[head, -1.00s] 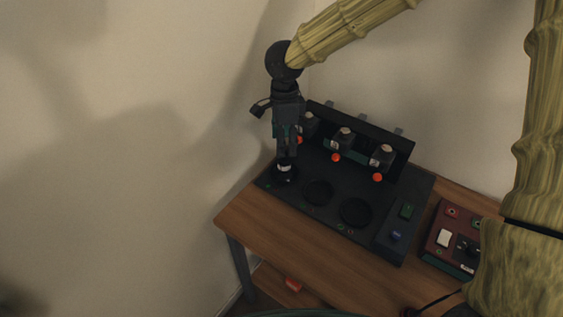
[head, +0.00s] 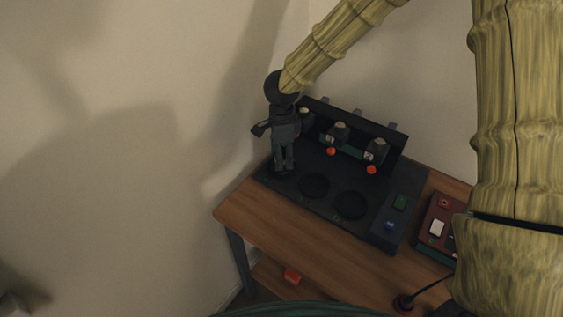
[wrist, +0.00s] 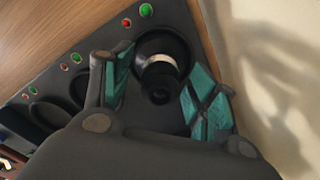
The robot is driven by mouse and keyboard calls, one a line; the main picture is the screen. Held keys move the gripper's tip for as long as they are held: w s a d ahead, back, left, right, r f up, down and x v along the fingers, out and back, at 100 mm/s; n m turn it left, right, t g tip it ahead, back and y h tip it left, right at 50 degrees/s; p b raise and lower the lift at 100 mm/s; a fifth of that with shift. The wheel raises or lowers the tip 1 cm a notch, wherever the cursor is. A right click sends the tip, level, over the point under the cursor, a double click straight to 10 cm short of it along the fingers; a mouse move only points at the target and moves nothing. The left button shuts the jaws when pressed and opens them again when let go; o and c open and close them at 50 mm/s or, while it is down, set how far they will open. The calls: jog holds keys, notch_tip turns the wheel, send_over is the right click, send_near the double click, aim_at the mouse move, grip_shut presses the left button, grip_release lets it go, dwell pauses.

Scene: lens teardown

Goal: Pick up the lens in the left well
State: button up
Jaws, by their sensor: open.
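The lens (wrist: 160,75) stands in the left well (wrist: 181,44) of the dark panel. It shows as a dark barrel with a pale silver band. In the wrist view my gripper (wrist: 160,95) is open, with one teal-padded finger on each side of the lens and gaps visible between. In the head view my gripper (head: 283,168) points down over the left well and hides the lens. I cannot tell how far the fingertips reach down along it.
Two more round wells, the middle (head: 314,186) and the right (head: 350,205), lie in the panel (head: 385,225). Behind them stands a dark rack with grey units and orange knobs (head: 371,170). A red box (head: 437,222) is at the right. The wall is close on the left.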

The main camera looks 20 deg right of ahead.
jog(key=c, duration=1.2)
